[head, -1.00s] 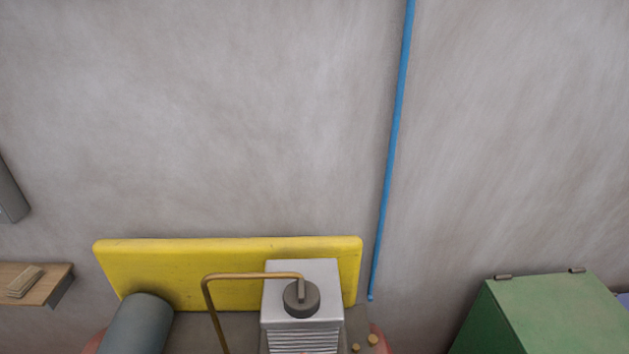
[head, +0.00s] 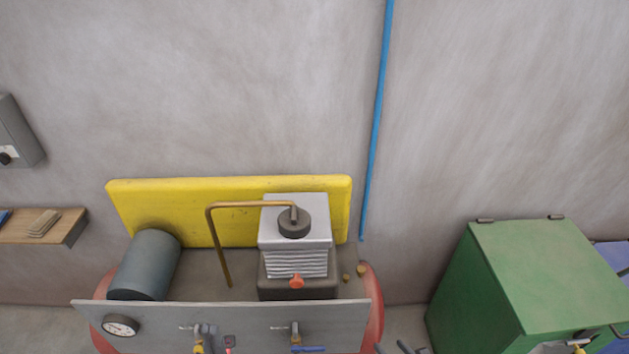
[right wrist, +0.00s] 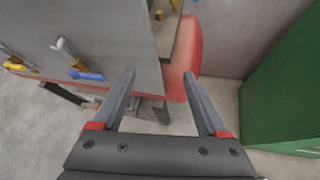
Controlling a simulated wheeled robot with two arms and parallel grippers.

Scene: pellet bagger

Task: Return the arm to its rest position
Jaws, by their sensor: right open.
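My right gripper (right wrist: 160,73) is open and empty, its two grey fingers spread wide in the right wrist view. Past the fingertips are the grey front panel (right wrist: 95,35) and the end of a red tank (right wrist: 187,62); nothing is between the fingers. In the head view, two dark tips at the bottom edge, just right of the red tank, look like the fingers of my right gripper (head: 413,347). The rest of that arm is below the picture. My left gripper is not in view.
The compressor's panel (head: 255,313) carries a gauge (head: 121,325) and valves with yellow and blue handles (head: 308,349). A yellow board (head: 190,207) stands behind. A green cabinet (head: 540,270) is at the right, with bare floor between it and the tank.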

